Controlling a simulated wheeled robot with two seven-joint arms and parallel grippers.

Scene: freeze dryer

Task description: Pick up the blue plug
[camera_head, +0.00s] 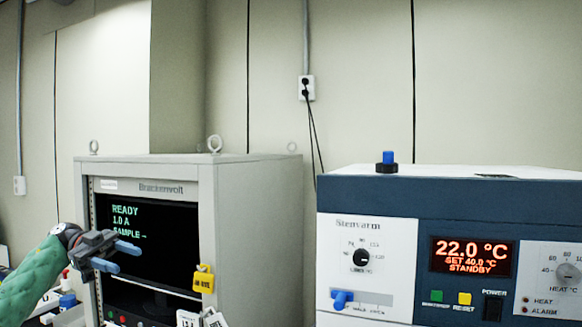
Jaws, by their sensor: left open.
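A small blue plug (388,157) stands upright in a dark fitting on the top of the white and navy unit, near its left front edge. My left gripper (128,259) is at the left, in front of the dark screen of the grey cabinet. Its two blue-tipped fingers are apart, with nothing seen between them. It is well to the left of the plug and lower in the picture. My right gripper is not in view.
A blue valve handle (342,299) sticks out of the unit's front. Small items crowd the lower left.

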